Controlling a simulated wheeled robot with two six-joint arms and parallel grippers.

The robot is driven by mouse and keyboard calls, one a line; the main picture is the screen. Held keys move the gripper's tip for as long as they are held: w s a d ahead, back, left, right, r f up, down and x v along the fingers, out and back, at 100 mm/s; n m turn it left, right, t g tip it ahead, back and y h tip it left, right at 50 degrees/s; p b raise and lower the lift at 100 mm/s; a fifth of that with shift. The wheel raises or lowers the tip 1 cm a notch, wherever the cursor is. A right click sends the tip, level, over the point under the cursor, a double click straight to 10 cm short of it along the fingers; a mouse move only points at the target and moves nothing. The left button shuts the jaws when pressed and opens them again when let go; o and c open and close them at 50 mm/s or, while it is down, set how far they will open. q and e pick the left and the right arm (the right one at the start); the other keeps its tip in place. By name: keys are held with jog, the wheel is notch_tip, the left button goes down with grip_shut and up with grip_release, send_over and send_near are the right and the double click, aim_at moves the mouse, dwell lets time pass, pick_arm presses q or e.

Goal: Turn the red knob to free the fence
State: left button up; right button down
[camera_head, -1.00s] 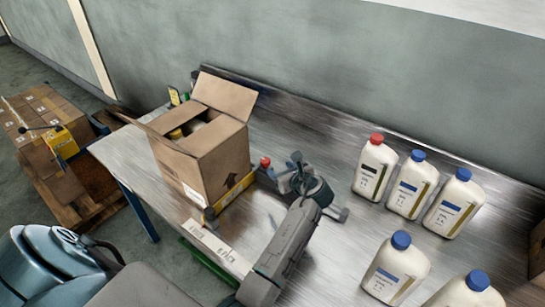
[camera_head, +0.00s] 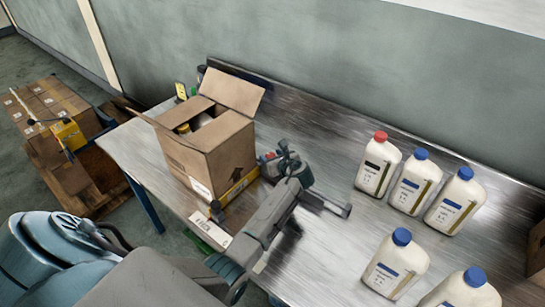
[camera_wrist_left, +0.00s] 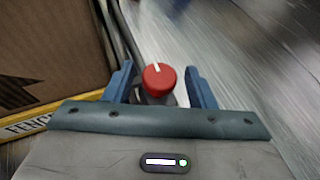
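The red knob (camera_wrist_left: 159,79) has a white mark on top and sits between the two blue fingers of my left gripper (camera_wrist_left: 160,70) in the left wrist view. The fingers are open, with a gap visible on each side of the knob. In the head view the knob (camera_head: 268,157) shows as a small red spot beside my left gripper (camera_head: 279,154), partly hidden by it. The yellow fence (camera_head: 239,187) runs along the base of the open cardboard box (camera_head: 221,157). Its lettering shows in the left wrist view (camera_wrist_left: 22,128). My right gripper is not in view.
A red-capped bottle (camera_head: 378,165) and several blue-capped bottles stand on the metal table (camera_head: 310,120) to the right. A grey bar (camera_head: 330,205) lies beside my left arm. A pallet of cartons (camera_head: 62,130) stands on the floor at left.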

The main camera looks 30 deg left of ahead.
pick_arm(q)
jog(key=c, duration=0.8)
